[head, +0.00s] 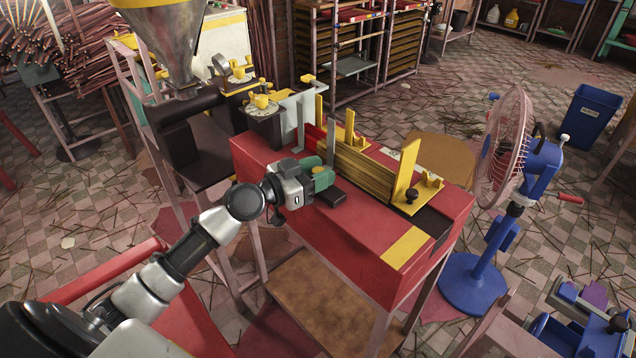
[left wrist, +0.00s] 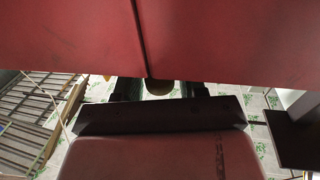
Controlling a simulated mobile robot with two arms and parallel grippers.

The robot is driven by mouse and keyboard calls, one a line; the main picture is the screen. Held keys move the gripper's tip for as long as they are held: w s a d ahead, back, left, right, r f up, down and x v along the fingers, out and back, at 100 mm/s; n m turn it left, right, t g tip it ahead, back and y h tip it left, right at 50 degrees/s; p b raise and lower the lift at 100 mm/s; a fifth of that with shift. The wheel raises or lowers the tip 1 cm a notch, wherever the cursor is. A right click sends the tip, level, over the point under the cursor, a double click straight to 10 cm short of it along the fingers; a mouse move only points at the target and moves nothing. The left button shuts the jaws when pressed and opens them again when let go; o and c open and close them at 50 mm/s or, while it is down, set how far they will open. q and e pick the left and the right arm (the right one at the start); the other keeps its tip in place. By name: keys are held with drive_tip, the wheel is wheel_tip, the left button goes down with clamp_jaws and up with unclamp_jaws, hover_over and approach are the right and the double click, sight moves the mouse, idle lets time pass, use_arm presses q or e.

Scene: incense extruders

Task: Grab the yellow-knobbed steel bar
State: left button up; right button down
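My left gripper (head: 318,180) is at the near left edge of the red table top, its green-sided fingers reaching in over it. My right gripper is in neither view.
The red table (head: 350,230) carries a row of yellow bars (head: 362,170) and a yellow upright plate (head: 406,170). A hopper machine (head: 175,40) stands left. A fan (head: 505,150) and a blue bin (head: 588,115) stand right. Sticks litter the tiled floor.

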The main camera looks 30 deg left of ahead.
use_arm(q)
clamp_jaws()
drive_tip(key=shift+r, duration=0.1)
